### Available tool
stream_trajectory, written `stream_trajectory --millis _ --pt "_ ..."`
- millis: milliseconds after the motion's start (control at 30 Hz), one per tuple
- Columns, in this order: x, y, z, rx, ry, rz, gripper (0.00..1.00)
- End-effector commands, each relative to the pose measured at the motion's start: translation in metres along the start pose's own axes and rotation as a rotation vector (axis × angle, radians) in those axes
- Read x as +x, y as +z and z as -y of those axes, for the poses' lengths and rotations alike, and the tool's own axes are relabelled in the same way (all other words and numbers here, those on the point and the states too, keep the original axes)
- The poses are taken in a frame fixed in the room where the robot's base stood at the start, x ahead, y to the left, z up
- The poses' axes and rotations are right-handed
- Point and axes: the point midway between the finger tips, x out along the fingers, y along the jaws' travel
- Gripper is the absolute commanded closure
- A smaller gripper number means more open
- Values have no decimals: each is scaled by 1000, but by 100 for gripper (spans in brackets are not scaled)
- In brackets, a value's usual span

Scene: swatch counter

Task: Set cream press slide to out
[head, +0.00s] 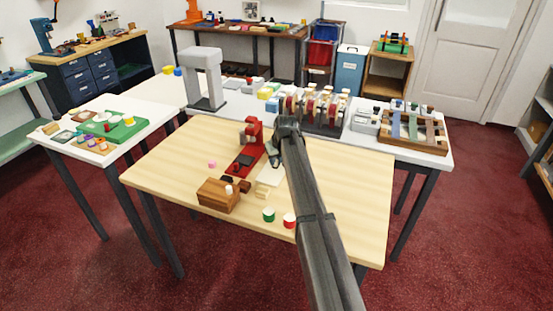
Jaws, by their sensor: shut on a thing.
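A red press (241,163) with an upright column stands on the light wooden table (170,165). A cream flat piece (270,176), which looks like the cream press slide, lies just right of its red base. A smaller cream bit (262,190) shows at its front end. My gripper (274,160) points down at the far end of the cream piece, close beside the press. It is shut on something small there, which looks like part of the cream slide. The fingertips are small and dark, and the exact contact is hidden.
A brown wooden block (218,195) stands front left of the press. A green-sided cylinder (268,215) and a red-sided one (289,220) stand near the front edge. A pink piece (212,164) lies left. A grey arch-shaped stand (204,75) and several devices crowd the white table behind.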

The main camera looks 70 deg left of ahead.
Motion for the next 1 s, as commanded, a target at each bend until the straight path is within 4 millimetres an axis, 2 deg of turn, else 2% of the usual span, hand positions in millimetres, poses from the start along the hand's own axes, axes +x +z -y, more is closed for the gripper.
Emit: stream_trajectory --millis 367,700,733,1000 --pt "-21 51 53 -1 0 0 100" --pt "-22 55 59 0 -4 5 100" --pt "-22 55 59 0 -4 5 77" --pt "-22 54 58 0 -2 2 54"
